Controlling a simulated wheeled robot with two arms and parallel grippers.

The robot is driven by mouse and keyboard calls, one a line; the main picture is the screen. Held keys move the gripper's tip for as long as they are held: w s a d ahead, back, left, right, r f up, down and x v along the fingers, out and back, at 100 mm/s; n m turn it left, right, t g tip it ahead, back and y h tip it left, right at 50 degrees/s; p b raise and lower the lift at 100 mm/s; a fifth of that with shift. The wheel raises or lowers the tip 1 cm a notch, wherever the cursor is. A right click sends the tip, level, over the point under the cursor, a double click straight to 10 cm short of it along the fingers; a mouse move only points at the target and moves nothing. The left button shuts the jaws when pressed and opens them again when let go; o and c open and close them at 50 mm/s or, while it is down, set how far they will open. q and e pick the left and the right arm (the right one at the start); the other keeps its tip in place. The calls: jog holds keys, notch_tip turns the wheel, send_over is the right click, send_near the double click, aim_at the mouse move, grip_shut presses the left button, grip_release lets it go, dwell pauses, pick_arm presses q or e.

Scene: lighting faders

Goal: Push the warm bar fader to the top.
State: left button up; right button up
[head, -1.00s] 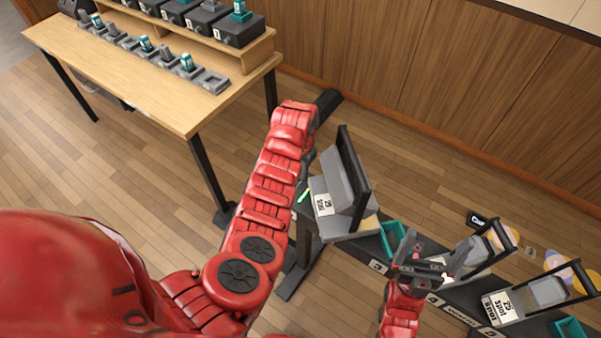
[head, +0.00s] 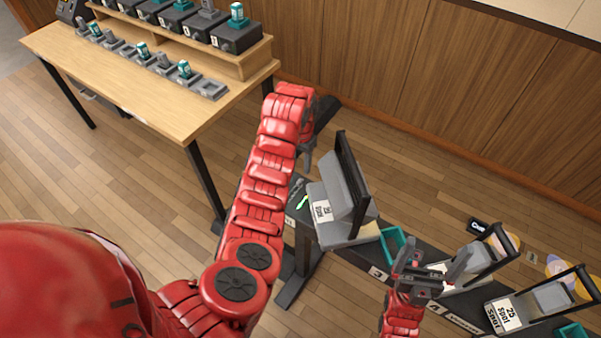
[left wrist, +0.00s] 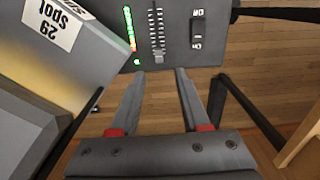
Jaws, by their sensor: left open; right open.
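A dark fader panel (left wrist: 172,35) shows in the left wrist view, with a slotted scale, a fader knob (left wrist: 159,53) at the slot's end nearest my fingers, a lit green-to-red level strip (left wrist: 129,30) and a rocker switch (left wrist: 197,28). No label reading "warm bar" is legible. My left gripper (left wrist: 161,71) is open, its fingertips at the panel's near edge, on either side of the knob's line and apart from the knob. In the head view the panel's green light (head: 302,202) shows below my left gripper (head: 309,160). My right gripper (head: 433,262) is open, over the lower bench.
A grey lamp labelled "29 Spot" (head: 344,205) stands close beside the panel, and also fills the left of the wrist view (left wrist: 70,50). A "25 Spot" lamp (head: 530,305) and teal trays (head: 391,240) sit further right. A wooden table (head: 120,75) stands at upper left.

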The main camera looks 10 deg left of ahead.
pick_arm(q)
notch_tip(320, 180, up, 11)
jog(key=p, duration=0.2)
jog(key=shift+f, duration=0.15)
dwell(0.3)
